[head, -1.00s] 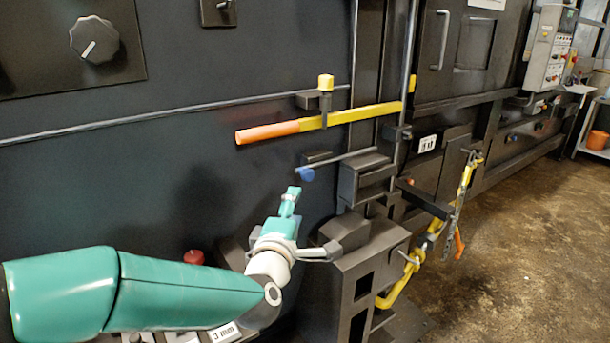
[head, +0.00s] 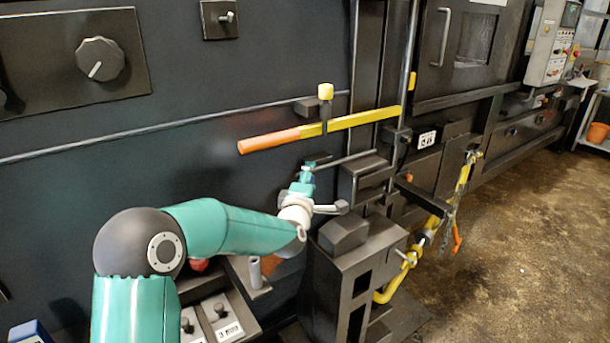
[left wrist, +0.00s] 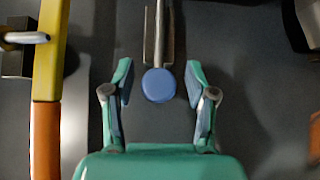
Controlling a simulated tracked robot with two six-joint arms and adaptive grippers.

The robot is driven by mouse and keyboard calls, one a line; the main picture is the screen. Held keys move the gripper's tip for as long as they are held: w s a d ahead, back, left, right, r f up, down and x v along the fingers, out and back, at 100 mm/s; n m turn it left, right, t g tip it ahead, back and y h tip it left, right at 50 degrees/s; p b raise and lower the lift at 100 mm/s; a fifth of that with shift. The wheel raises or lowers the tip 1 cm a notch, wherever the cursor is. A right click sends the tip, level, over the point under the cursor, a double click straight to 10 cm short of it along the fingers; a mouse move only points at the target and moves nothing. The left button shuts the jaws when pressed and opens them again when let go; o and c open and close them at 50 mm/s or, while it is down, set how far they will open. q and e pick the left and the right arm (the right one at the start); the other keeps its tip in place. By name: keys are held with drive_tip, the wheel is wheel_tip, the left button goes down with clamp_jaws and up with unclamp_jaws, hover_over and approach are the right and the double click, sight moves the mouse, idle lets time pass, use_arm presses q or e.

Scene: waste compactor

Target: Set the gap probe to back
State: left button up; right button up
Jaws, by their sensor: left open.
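The gap probe is a thin grey rod (head: 345,159) with a round blue knob at its end. In the left wrist view the blue knob (left wrist: 158,85) lies between my left gripper's two fingers, with clear space on both sides. My left gripper (head: 306,173) is open at the knob end of the rod in the head view, where it hides most of the knob. The open fingers also show in the left wrist view (left wrist: 159,88), not touching the knob. My right gripper is not in view.
A yellow bar with an orange grip (head: 270,140) runs just above the rod; it is left of the fingers in the left wrist view (left wrist: 45,135). A dark boxy stand (head: 350,262) is below right. A dial (head: 99,60) sits on the wall panel.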

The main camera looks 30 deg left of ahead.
use_arm(q)
clamp_jaws()
idle(0.3)
drive_tip(key=shift+f, duration=0.1)
